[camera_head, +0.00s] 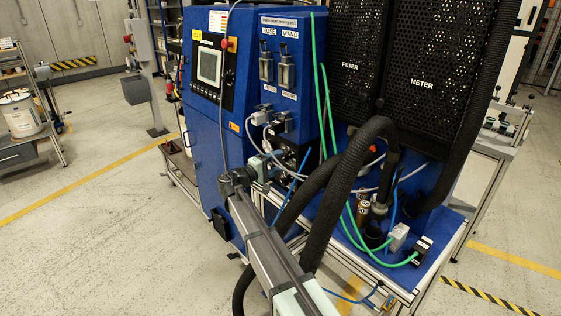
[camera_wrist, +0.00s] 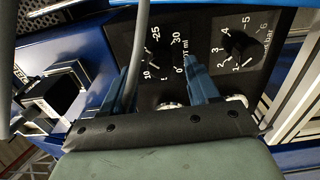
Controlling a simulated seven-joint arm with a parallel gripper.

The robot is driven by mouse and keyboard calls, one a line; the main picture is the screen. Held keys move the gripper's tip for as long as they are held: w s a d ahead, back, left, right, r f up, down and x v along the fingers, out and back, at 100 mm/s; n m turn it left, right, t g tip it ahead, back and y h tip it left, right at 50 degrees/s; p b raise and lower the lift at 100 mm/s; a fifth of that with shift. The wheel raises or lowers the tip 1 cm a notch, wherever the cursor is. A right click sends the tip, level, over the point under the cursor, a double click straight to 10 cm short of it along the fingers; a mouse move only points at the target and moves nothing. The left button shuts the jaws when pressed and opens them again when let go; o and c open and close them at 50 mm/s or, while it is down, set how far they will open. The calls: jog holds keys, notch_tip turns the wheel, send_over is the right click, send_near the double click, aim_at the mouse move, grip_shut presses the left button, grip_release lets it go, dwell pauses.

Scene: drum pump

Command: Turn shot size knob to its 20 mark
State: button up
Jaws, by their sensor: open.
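The black dial panel (camera_wrist: 205,25) fills the upper middle of the wrist view. Its shot scale in ml (camera_wrist: 178,55) shows marks 0, 10, 25 and 30. The shot size knob at its centre is dark on dark, so I cannot read its setting. My gripper (camera_wrist: 158,70) is open, with one blue-grey finger on each side of this dial in the picture. I see nothing held between the fingers; contact with the knob cannot be told. In the head view my gripper (camera_head: 270,163) is at the blue cabinet's front, by the dark panel (camera_head: 290,155).
A second black knob (camera_wrist: 240,43) with a bar scale sits right of the shot dial. A grey cable (camera_wrist: 136,50) crosses in front of the left finger. Silver round fittings (camera_wrist: 237,98) lie below the dials. Thick black hoses (camera_head: 345,180) stand close right of my arm.

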jog(key=v, duration=1.1)
jog(key=shift+a, duration=0.1)
jog(key=s+d+f+m+g+y, duration=0.1)
jog(key=s+d+f+g+y, duration=0.2)
jog(key=s+f, duration=0.6)
jog(key=s+d+f+g+y, duration=0.1)
jog(key=s+f+g+y, duration=0.35)
jog(key=f, duration=0.85)
jog(key=s+d+f+m+g+y, duration=0.1)
jog(key=s+d+f+g+y, duration=0.15)
jog(key=s+f, duration=0.7)
jog(key=s+d+f+m+g+y, duration=0.1)
jog(key=s+d+f+m+g, duration=0.1)
jog(key=s+d+f, duration=0.5)
jog(key=s+d+f+m+g+y, duration=0.1)
jog(key=s+d+f+m+g, duration=0.1)
jog(key=s+d+f+g, duration=0.2)
jog(key=s+d+f+m+g, duration=0.3)
jog(key=s+d+f, duration=0.7)
jog(key=s+d, duration=0.5)
jog(key=s, duration=0.6)
jog(key=shift+s+d+f+g+y, duration=0.3)
jog(key=shift+f+y, duration=0.05)
jog(key=shift+y, duration=0.05)
